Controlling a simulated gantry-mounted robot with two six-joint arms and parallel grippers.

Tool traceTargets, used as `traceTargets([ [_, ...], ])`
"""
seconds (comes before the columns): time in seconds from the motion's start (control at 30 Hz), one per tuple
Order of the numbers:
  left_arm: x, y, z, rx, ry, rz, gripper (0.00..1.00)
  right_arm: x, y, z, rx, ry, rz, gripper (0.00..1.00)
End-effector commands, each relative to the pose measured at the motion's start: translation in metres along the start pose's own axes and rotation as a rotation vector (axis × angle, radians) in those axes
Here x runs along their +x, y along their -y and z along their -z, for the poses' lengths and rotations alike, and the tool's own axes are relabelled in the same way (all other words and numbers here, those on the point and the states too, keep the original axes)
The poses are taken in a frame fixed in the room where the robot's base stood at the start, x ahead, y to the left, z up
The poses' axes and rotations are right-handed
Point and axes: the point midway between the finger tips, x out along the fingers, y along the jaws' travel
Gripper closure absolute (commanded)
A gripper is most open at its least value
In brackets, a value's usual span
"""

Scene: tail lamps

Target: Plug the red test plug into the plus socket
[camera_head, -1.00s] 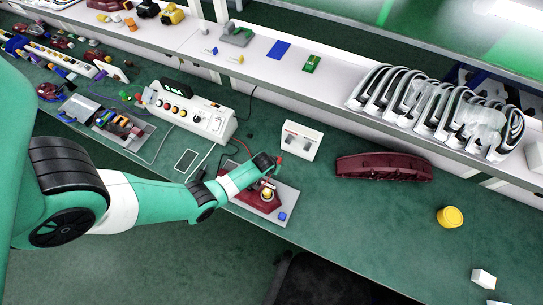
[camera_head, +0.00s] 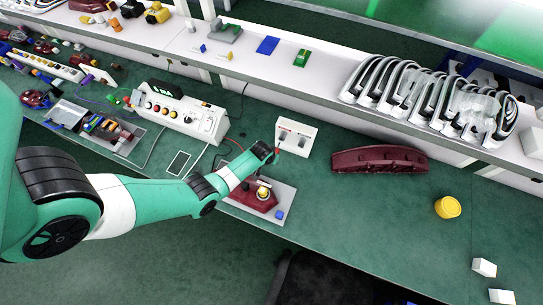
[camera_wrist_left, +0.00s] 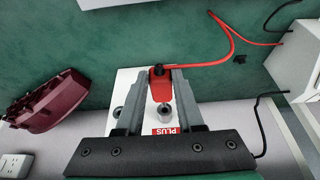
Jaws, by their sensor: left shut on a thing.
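The red test plug (camera_wrist_left: 161,86) is held between the two fingers of my left gripper (camera_wrist_left: 161,98), which is shut on it, and a red cable runs from it. The plus socket (camera_wrist_left: 165,113) is a grey ring just below the plug's end in the left wrist view, above a red PLUS label (camera_wrist_left: 166,131). The ring is visible, and the plug looks apart from it. A second socket (camera_wrist_left: 118,112) is partly hidden by a finger. In the head view my left gripper (camera_head: 277,152) is at the white socket box (camera_head: 297,136). My right gripper is not in view.
A dark red lamp housing (camera_head: 380,159) lies right of the box. A white control box (camera_head: 182,112) stands left. The shelf edge runs behind.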

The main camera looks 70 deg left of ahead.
Motion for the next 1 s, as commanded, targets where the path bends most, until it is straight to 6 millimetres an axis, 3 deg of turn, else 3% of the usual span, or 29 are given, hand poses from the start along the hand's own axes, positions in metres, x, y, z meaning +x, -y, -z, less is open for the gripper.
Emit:
traceTargets([
  [0.37,0.001,0.000,0.002,0.000,0.000,0.000,1.00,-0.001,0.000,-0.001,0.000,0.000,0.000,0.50],
  [1.0,0.010,0.000,0.023,-0.001,-0.001,0.000,1.00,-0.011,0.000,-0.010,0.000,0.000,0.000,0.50],
])
